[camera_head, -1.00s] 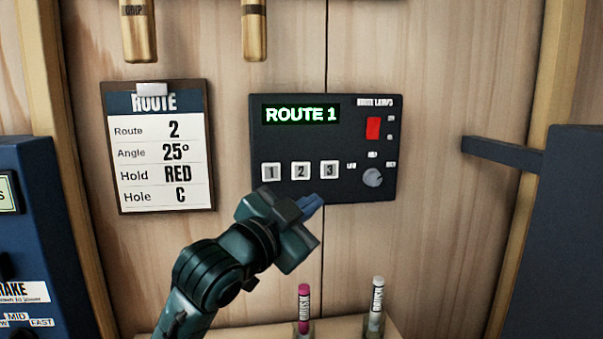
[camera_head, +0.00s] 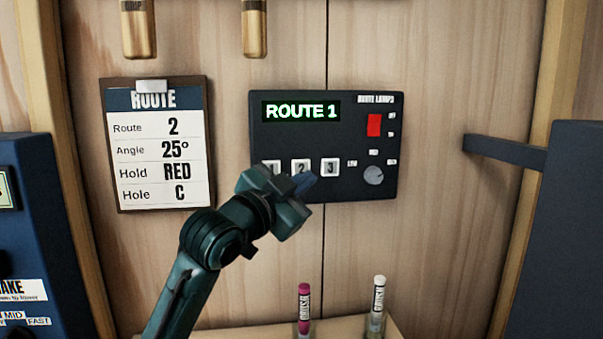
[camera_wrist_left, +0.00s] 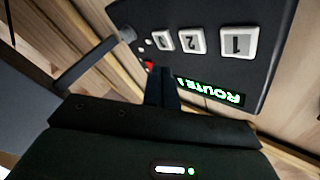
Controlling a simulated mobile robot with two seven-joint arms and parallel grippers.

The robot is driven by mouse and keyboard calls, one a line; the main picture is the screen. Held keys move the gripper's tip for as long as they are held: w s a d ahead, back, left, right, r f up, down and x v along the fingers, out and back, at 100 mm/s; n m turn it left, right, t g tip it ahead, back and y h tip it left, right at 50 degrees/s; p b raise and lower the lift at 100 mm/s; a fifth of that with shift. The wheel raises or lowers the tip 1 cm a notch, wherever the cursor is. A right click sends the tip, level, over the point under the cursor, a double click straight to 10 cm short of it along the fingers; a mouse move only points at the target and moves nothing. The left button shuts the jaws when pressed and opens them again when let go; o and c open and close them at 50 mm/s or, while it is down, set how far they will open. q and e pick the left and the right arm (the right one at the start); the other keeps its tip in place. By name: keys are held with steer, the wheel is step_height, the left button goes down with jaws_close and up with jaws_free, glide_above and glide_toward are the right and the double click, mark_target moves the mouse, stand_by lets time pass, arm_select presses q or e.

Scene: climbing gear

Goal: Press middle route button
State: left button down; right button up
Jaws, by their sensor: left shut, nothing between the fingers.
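The dark route panel (camera_head: 345,140) is on the wooden wall, with a green display (camera_head: 300,111) reading "ROUTE 1". Its white buttons sit in a row: button 1 (camera_head: 271,165), partly covered by my gripper, the middle button 2 (camera_head: 301,166), its lower edge close to my fingers, and button 3 (camera_head: 330,166). My left gripper (camera_head: 306,187) is shut and empty, in front of the panel just below button 2. In the left wrist view the fingers (camera_wrist_left: 162,85) point toward the panel; button 2 (camera_wrist_left: 192,41) shows upside down beyond them. Contact with a button cannot be told. My right gripper is not in view.
A clipboard card (camera_head: 159,147) left of the panel reads Route 2, Angle 25°, Hold RED, Hole C. The panel also has a red switch (camera_head: 374,125) and a knob (camera_head: 373,175). Two marker-like tubes stand below. Dark blue units flank both sides.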

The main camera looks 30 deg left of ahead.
mark_target(301, 168)
arm_select(q)
steer(key=w+a, duration=0.2)
steer(key=w, duration=0.1)
steer(key=shift+a+p, duration=0.15)
steer(key=shift+p, duration=0.15)
stand_by(0.8)
stand_by(0.9)
steer(key=shift+w+a, duration=0.25)
steer(key=shift+w, duration=0.05)
